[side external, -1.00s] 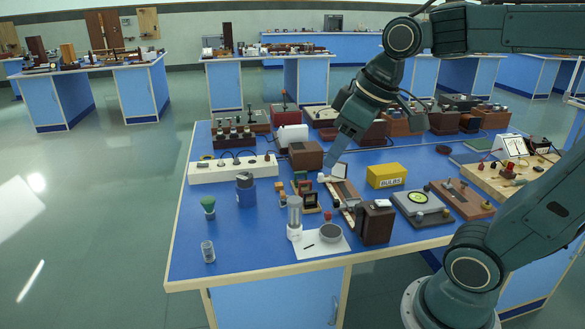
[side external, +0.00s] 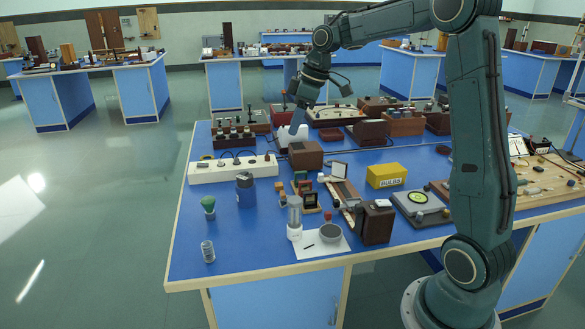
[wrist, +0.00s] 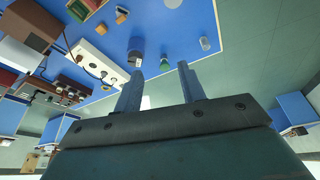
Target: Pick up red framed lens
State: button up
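My gripper (side external: 296,126) is in the back left part of the bench in the side view, in front of a white object (side external: 283,137) in the picture. In the wrist view my gripper (wrist: 159,68) has its two fingers well apart, with nothing held between them. A cluster of small framed pieces (side external: 310,201) with dark, orange and greenish parts stands near the middle of the bench, below and in front of the gripper. I cannot tell which of them, if any, is the red framed lens; they are too small.
A brown box (side external: 305,155) stands between the gripper and the framed pieces. A white power strip (side external: 232,170), a blue bottle (side external: 245,190), a green-topped brush (side external: 208,206) and a yellow bulbs box (side external: 386,176) stand around. The bench's front left is mostly clear.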

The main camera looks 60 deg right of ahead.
jog(key=w+d+f+n, duration=0.2)
jog(key=w+d+f, duration=0.1)
jog(key=d+f, duration=0.55)
jog(key=n+y, duration=0.1)
jog(key=y, duration=0.1)
send_near(305, 183)
notch_tip(305, 183, up, 3)
jog(key=d, duration=0.2)
jog(key=shift+s+a, duration=0.1)
jog(key=shift+s, duration=0.2)
jog(key=shift+f, duration=0.1)
jog(key=shift+x, duration=4.25)
jog(key=shift+f, duration=0.15)
jog(key=shift+x, duration=2.45)
jog(key=shift+c, duration=0.4)
grip_shut()
